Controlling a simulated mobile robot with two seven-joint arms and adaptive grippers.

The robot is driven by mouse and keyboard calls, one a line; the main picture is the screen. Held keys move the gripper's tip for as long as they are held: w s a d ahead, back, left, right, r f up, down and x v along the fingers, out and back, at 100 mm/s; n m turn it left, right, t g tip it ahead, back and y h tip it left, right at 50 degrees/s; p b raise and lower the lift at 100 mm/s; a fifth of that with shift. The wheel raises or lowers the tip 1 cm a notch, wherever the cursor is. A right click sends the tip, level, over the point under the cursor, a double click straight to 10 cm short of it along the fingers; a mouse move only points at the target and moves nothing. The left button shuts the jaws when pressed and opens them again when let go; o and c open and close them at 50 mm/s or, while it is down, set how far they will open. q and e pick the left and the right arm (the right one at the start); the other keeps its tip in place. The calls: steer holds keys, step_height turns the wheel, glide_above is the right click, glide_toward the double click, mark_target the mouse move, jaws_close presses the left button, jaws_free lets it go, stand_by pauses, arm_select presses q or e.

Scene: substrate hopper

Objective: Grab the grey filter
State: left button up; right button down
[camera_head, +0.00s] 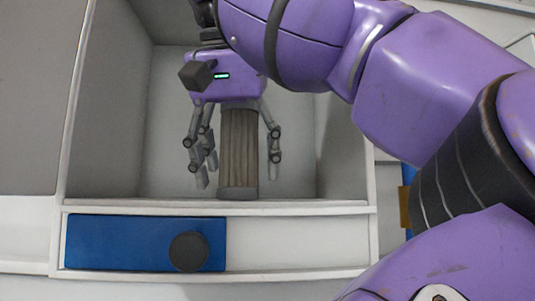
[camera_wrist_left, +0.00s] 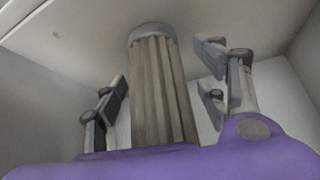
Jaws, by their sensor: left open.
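The grey filter (camera_head: 238,140) is a ribbed, brownish-grey cylinder with a grey end cap, standing in a white open-fronted compartment (camera_head: 300,130). My left gripper (camera_head: 238,166) is open, with its fingers on both sides of the filter. In the left wrist view, the filter (camera_wrist_left: 160,90) runs between the open fingers, and a gap shows on each side of it. The purple gripper body hides the filter's end nearest the palm. My right gripper is not in view.
White side walls and a front lip (camera_head: 300,208) closely bound the compartment. Below it is a blue panel (camera_head: 110,243) with a dark round knob (camera_head: 189,251). My large purple arm covers the right side of the head view.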

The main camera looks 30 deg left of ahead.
arm_select(q)
steer(key=shift+s+d+r, duration=0.1)
steer(key=shift+s+d, duration=0.15)
steer(key=shift+s, duration=0.2)
steer(key=shift+c, duration=1.2)
steer(key=shift+a, duration=0.1)
steer(key=c, duration=1.2)
steer(key=shift+o, duration=0.2)
steer(key=shift+w, duration=0.2)
